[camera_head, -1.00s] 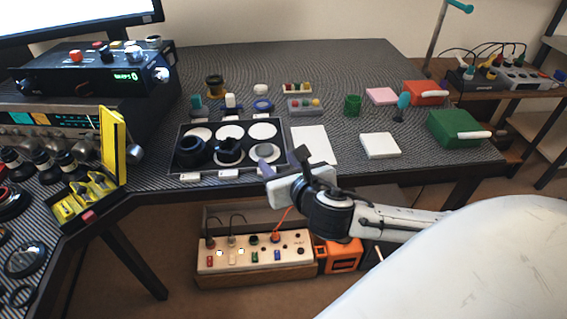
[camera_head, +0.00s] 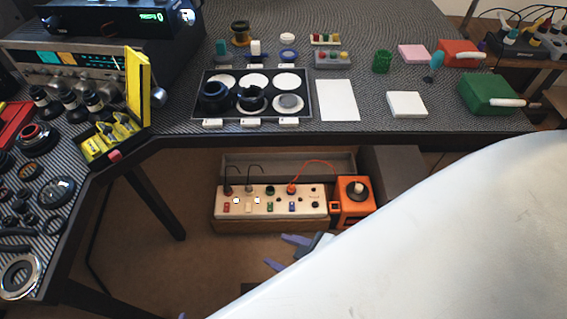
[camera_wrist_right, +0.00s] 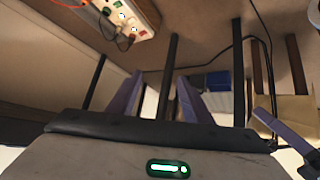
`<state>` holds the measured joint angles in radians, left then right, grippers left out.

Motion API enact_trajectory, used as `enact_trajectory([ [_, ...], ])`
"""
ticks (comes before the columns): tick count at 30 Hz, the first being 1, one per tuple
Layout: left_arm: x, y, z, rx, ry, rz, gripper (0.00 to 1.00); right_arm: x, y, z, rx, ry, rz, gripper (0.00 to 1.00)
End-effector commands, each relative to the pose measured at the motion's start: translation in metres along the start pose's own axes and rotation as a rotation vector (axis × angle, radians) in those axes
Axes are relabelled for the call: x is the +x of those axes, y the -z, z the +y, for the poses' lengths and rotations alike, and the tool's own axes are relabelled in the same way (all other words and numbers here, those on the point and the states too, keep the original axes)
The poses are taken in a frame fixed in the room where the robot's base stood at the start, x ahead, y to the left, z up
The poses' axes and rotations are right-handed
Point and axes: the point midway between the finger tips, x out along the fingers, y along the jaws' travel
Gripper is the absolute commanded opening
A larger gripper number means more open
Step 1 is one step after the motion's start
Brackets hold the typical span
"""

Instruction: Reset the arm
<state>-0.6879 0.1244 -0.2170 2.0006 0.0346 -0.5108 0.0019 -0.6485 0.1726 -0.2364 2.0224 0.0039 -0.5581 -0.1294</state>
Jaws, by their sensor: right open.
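My right gripper (camera_head: 281,251) is below the front edge of the table, mostly hidden behind my large white arm link. Its two purple fingers are spread with nothing between them; they also show apart in the right wrist view (camera_wrist_right: 155,92). Purple finger parts at the right of the right wrist view look like my left gripper, but I cannot tell its opening. The black tray (camera_head: 300,92) on the table holds white discs, two dark lens rings (camera_head: 215,96) and a grey disc on a white one. The right gripper is well apart from them.
A power strip (camera_head: 270,203) with cables and an orange box (camera_head: 353,213) stand below the table, close to the right gripper. A yellow case (camera_head: 137,88), a white sheet (camera_head: 337,100) and a green box (camera_head: 487,94) are on the table. Floor is clear at lower left.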

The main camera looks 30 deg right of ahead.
Motion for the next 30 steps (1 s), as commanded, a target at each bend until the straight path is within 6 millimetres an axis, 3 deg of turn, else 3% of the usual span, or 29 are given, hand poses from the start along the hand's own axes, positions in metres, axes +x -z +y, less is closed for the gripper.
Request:
enact_trajectory([
  [3,0.0,0.0,0.0,0.0,0.0,0.0,0.58,-0.002,-0.011,-0.009,0.178,0.005,0.001,0.45],
  [6,0.0,0.0,0.0,0.0,0.0,0.0,0.58,-0.002,-0.013,-0.01,0.222,0.006,0.002,0.45],
  [13,-0.001,0.001,0.0,0.0,0.0,0.0,0.58,-0.003,-0.011,-0.01,0.218,0.006,0.002,0.45],
  [18,-0.014,0.014,0.001,-0.004,0.001,0.002,0.58,-0.014,-0.004,-0.007,0.22,0.002,-0.003,0.45],
  [30,-0.014,0.014,0.001,-0.004,0.001,0.002,0.58,-0.014,-0.004,-0.007,0.22,0.002,-0.003,0.45],
])
